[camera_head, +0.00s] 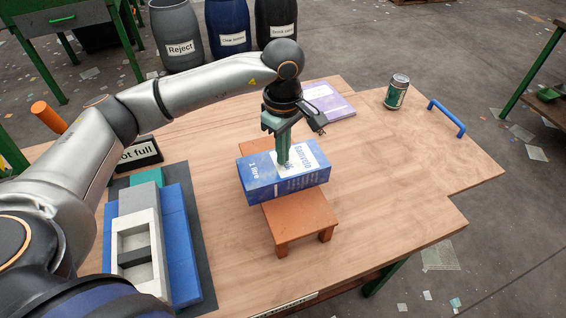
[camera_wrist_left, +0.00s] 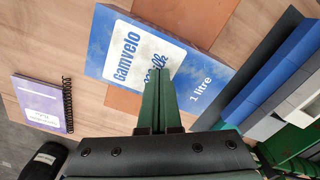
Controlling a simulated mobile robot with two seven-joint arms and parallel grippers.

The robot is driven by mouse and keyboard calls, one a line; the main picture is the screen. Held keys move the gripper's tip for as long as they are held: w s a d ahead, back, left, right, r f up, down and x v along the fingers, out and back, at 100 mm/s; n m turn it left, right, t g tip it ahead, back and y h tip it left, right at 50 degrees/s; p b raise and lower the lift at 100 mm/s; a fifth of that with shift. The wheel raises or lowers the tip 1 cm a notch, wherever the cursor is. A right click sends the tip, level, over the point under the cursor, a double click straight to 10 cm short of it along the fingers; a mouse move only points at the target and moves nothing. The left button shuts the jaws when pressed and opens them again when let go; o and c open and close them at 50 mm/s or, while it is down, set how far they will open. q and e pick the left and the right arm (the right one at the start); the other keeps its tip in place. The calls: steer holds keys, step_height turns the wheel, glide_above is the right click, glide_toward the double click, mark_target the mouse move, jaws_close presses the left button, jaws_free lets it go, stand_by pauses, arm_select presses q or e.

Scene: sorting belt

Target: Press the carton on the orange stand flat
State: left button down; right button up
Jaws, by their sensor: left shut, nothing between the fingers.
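The blue and white milk carton (camera_head: 258,188) lies on its side across the orange stand (camera_head: 297,216) on the table. It still has visible thickness in the head view. My left gripper (camera_head: 284,164) points down with its green fingers together and empty, the tips at the top face of the carton near its label. In the left wrist view the carton (camera_wrist_left: 205,58) fills the upper middle, and the shut fingers (camera_wrist_left: 158,72) end over its white label. I cannot tell for sure whether the tips touch it. My right gripper is not in view.
A blue and grey block assembly (camera_head: 180,245) on a dark mat and a black sign (camera_head: 140,154) are at the left. A purple notebook (camera_head: 328,102), a green can (camera_head: 397,92) and a blue handle (camera_head: 447,118) are at the back right. The right tabletop is clear.

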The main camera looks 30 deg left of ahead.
mark_target(283, 169)
arm_select(q)
steer(key=shift+s+f+b, duration=0.1)
steer(key=shift+f+b, duration=0.25)
steer(key=shift+f, duration=0.15)
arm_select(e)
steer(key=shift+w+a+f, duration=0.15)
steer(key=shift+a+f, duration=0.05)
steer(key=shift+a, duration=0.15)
arm_select(q)
steer(key=shift+f+b, duration=0.3)
steer(key=shift+f, duration=0.1)
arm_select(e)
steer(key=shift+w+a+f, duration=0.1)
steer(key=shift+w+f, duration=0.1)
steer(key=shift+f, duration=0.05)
arm_select(q)
steer(key=shift+f+b, duration=0.4)
steer(key=shift+f, duration=0.05)
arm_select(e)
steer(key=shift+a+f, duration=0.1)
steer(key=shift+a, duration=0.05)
arm_select(q)
steer(key=shift+f, duration=0.2)
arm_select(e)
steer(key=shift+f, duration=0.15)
arm_select(q)
steer(key=shift+f+b, duration=0.15)
steer(key=shift+b, duration=0.15)
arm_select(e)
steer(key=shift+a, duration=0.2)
